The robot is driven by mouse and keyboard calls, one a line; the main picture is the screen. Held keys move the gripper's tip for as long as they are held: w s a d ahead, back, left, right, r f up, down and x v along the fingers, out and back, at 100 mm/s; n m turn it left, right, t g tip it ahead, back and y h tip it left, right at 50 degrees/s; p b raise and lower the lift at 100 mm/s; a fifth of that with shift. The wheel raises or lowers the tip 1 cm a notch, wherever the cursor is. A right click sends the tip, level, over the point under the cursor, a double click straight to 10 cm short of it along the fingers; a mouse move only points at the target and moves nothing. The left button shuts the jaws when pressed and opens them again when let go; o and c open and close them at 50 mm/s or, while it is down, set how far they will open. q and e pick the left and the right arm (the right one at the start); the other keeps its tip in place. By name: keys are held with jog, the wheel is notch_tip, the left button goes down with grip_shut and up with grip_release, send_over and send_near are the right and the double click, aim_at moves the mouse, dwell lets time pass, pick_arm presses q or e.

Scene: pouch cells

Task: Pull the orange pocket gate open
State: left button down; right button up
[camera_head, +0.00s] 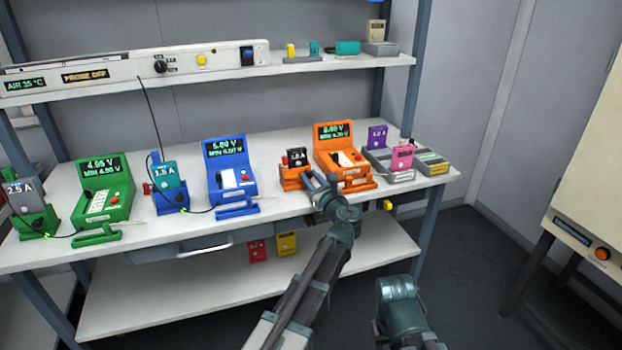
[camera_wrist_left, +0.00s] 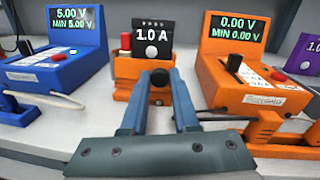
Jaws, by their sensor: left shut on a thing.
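The orange pocket (camera_head: 291,181) stands left of the orange meter (camera_head: 333,150) and holds a dark 1.0 A block (camera_head: 297,157) upright. In the left wrist view the pocket (camera_wrist_left: 126,67) is straight ahead, with the block (camera_wrist_left: 153,40) in it. My left gripper (camera_head: 319,184) is at the pocket's front. In the wrist view its fingers (camera_wrist_left: 160,78) close together on a small dark piece at the pocket's low front, which seems to be the gate's pull. The fingers hide most of the gate, so how far it stands open cannot be told.
A blue meter (camera_head: 228,170) stands left of the pocket. Grey trays (camera_head: 432,163) with pink and purple blocks stand at the right end.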

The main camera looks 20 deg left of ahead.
pick_arm(q)
jog(key=shift+s+a, duration=0.1)
jog(key=shift+s, duration=0.1)
dwell(0.6)
